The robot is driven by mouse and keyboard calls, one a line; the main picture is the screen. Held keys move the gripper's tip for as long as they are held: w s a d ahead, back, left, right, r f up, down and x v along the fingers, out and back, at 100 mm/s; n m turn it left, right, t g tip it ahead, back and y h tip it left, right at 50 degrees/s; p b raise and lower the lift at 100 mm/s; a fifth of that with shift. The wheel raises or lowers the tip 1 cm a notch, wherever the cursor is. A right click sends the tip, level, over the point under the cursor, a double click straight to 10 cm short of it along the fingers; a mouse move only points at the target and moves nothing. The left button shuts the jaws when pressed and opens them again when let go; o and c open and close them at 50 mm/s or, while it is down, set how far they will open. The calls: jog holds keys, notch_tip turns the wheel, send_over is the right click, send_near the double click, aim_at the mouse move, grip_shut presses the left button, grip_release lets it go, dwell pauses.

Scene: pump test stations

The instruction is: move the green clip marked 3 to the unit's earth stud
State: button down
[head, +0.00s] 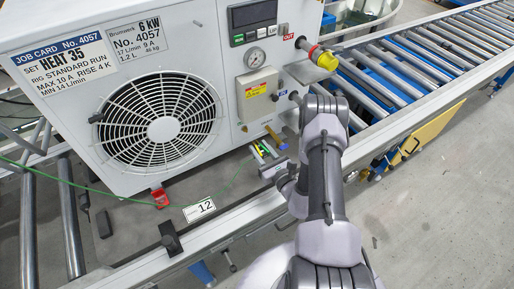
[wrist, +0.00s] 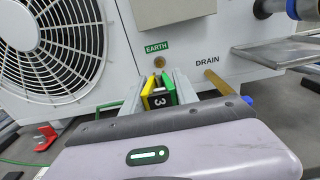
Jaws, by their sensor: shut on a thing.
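My gripper (wrist: 160,98) is shut on the green clip marked 3 (wrist: 171,84), which has green and yellow sides and a dark face with a white 3. The earth stud (wrist: 160,62) is a small brass-coloured round on the white unit, under the green EARTH label (wrist: 157,47). The clip's tip points at the panel just below the stud in the wrist view; I cannot tell how wide the gap is. In the head view my gripper (head: 271,163) and the clip (head: 259,150) are low at the unit's right front; the stud is hard to make out there.
A brass drain pipe (wrist: 217,82) sticks out right of the clip. A metal shelf (wrist: 278,52) juts out at the upper right. A green lead (head: 85,183) runs past a red clamp (head: 160,197) and the 12 plate (head: 200,210). The fan grille (head: 160,118) is to the left.

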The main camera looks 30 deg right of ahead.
aim_at(246, 130)
jog(key=shift+w+a, duration=0.1)
jog(key=shift+w, duration=2.85)
jog(key=shift+b, duration=0.4)
jog(key=shift+w, duration=0.5)
jog(key=c, duration=0.9)
grip_release()
jog(key=shift+o, duration=0.2)
